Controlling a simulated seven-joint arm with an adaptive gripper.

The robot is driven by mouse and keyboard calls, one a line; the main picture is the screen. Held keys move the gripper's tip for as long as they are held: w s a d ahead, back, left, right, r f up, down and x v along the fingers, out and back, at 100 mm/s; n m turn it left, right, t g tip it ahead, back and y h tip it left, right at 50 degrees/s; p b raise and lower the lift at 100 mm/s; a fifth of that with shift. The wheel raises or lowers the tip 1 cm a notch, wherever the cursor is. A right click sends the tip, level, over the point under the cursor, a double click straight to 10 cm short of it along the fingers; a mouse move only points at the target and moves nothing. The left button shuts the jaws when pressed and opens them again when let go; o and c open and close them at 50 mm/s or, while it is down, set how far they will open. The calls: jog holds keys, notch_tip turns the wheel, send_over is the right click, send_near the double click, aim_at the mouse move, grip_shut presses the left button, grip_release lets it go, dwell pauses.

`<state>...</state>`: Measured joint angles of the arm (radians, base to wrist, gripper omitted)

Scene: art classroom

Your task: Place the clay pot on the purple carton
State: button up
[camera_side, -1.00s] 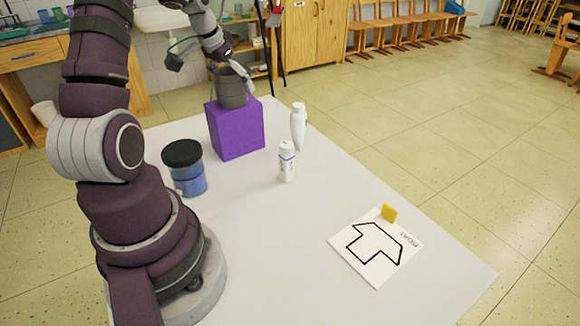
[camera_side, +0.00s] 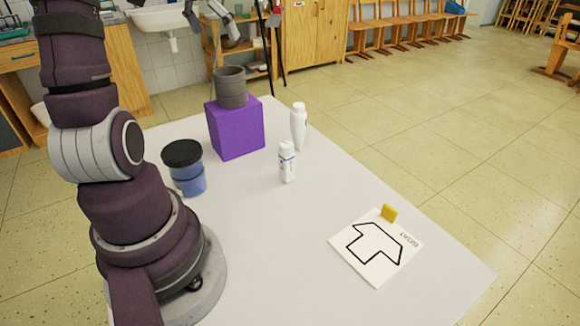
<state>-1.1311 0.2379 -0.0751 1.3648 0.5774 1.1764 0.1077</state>
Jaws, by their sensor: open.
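The dark grey-brown clay pot (camera_side: 231,88) stands upright on top of the purple carton (camera_side: 236,130), toward the back of the white table. My gripper (camera_side: 209,22) is at the top edge of the view, above the pot and apart from it. Its fingers are open and empty, and it is partly cut off by the frame edge.
A blue jar with a black lid (camera_side: 184,168) stands left of the carton, near my base. Two white bottles (camera_side: 287,162) (camera_side: 298,127) stand right of it. A card with a black outline (camera_side: 375,248) and a yellow block (camera_side: 389,213) lie at the right. The table's middle is clear.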

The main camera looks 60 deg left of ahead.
jog(key=w+d+m+t+h, duration=0.1)
jog(key=w+d+m, duration=0.15)
jog(key=d, duration=1.35)
jog(key=s+d+f+m, duration=0.2)
jog(key=s+d+f, duration=0.2)
jog(key=s+d, duration=0.2)
jog(key=shift+s+d+f+t+h, duration=0.3)
jog(key=shift+d+h, duration=0.1)
jog(key=shift+d, duration=0.25)
